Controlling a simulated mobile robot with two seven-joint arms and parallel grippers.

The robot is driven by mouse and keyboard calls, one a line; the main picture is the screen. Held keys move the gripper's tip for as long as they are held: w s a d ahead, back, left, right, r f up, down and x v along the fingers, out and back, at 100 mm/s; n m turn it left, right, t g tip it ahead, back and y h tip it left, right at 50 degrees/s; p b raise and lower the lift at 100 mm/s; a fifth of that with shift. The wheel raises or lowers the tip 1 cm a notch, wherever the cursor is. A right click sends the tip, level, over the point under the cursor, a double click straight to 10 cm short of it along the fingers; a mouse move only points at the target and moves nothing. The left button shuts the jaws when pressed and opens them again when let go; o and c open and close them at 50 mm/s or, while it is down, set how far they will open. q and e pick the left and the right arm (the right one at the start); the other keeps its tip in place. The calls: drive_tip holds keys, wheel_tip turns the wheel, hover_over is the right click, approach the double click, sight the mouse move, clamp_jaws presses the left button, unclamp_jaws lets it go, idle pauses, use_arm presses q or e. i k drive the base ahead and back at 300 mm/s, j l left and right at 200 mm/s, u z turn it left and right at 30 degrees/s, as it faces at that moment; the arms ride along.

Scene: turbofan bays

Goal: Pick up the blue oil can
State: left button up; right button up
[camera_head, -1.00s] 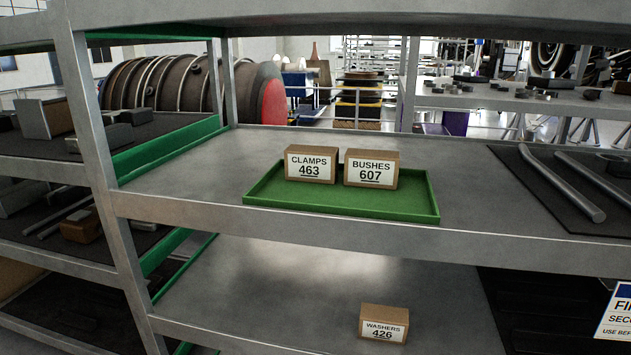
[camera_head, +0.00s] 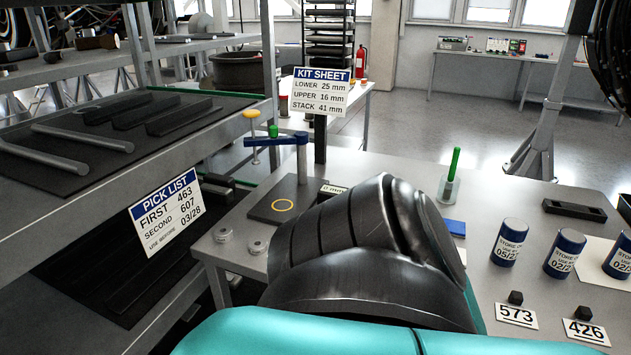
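Three blue cans with white labels stand upright on the grey bench (camera_head: 350,165) at the right. The left can (camera_head: 508,243) has a label that seems to read 05/2 and a cut-off digit. The middle can (camera_head: 564,254) and the right can (camera_head: 619,257) have labels starting 02/2. The right can is cut by the picture's edge. I cannot tell from the labels whether these are oil cans. Neither gripper shows; a black and teal part of my own arm fills the lower middle and hides part of the bench.
Number cards 573 (camera_head: 516,316) and 426 (camera_head: 584,332) lie before the cans. A kit sheet (camera_head: 321,92) stands behind a blue clamp press (camera_head: 277,141). A green-handled tool stands in a clear cup (camera_head: 448,190). A pick list (camera_head: 165,211) hangs on the left shelf.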

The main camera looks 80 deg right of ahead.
sight(568, 246)
drive_tip(key=z, duration=3.05)
drive_tip(key=k+l+z, duration=0.35)
drive_tip(key=l, duration=0.25)
drive_tip(key=k+l, duration=0.6)
drive_tip(key=l, duration=0.1)
